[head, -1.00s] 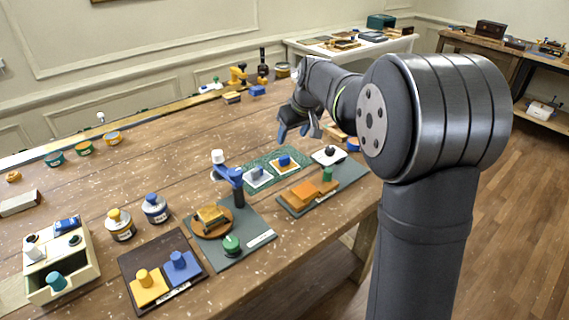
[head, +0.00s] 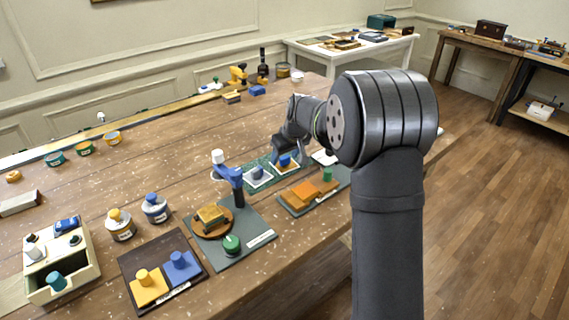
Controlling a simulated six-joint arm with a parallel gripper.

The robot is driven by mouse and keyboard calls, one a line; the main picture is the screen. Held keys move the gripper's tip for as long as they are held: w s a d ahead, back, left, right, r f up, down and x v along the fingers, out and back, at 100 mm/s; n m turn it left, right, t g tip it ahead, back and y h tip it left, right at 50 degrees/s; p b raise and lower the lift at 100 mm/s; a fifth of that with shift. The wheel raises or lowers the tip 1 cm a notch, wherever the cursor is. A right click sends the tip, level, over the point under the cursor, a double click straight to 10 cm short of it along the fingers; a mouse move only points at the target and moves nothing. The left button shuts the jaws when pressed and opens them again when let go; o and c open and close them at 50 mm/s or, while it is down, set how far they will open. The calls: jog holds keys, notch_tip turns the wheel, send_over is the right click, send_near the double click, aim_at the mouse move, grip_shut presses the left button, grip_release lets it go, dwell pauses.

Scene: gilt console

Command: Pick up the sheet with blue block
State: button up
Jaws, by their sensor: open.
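A small pale sheet with an orange-tan patch (head: 277,166) lies on a dark green speckled mat (head: 262,160), with a blue block (head: 285,161) on it. A second white sheet (head: 266,181) lies to its left, carrying a grey-blue block (head: 257,172). My gripper (head: 287,154) is open, pointing down at the blue block. Its fingers are just above or around the block; I cannot tell whether they touch it. The gripper hides part of the sheet's far side.
A blue clamp-like stand (head: 230,175) rises left of the sheets. A board with orange blocks and a green peg (head: 305,190) lies in front. A white plate (head: 322,157) is to the right, partly behind my arm.

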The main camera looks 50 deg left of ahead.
jog(key=c, duration=1.1)
jog(key=shift+o, duration=0.2)
jog(key=shift+r, duration=0.15)
